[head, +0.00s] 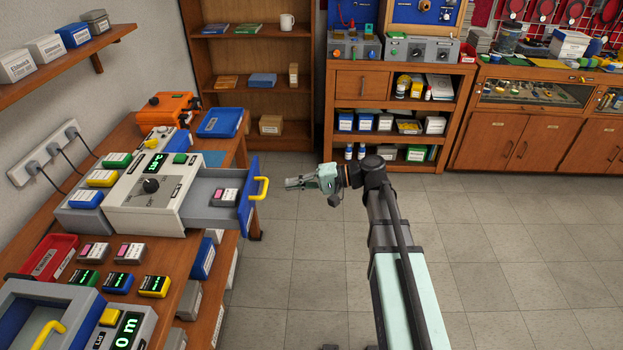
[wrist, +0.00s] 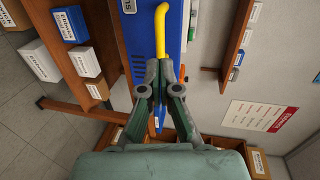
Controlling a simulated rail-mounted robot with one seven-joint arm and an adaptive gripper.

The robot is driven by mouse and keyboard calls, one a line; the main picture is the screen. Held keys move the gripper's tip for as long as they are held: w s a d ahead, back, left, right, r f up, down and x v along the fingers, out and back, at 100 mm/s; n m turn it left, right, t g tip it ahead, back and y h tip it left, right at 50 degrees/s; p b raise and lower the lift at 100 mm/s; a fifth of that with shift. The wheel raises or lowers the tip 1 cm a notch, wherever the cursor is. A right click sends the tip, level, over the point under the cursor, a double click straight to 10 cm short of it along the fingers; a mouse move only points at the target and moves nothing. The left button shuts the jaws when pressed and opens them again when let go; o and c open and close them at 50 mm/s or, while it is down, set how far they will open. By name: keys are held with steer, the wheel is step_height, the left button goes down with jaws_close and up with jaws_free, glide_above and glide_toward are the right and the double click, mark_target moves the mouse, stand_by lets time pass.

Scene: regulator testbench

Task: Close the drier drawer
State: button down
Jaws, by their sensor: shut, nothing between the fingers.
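The drier (head: 150,190) is a white bench unit with a black knob and a green display. Its grey drawer (head: 203,214) is pulled out to the right and holds a small dark module with a pink label (head: 224,197). The drawer front (head: 248,200) is blue, with a yellow handle (head: 262,188). My gripper (head: 288,183) is just right of the handle, pointing at it, with a small gap in the head view. In the wrist view, the fingers (wrist: 159,66) are shut and empty, and the handle (wrist: 161,25) shows just beyond their tips.
Several small modules (head: 153,286) and a red tray (head: 52,257) sit on the wooden bench in front of the drier. A blue tray (head: 219,123) and an orange case (head: 167,110) stand behind it. The floor (head: 300,270) right of the bench is clear.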

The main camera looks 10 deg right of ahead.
steer(key=shift+p+x, duration=0.5)
steer(key=shift+x, duration=2.05)
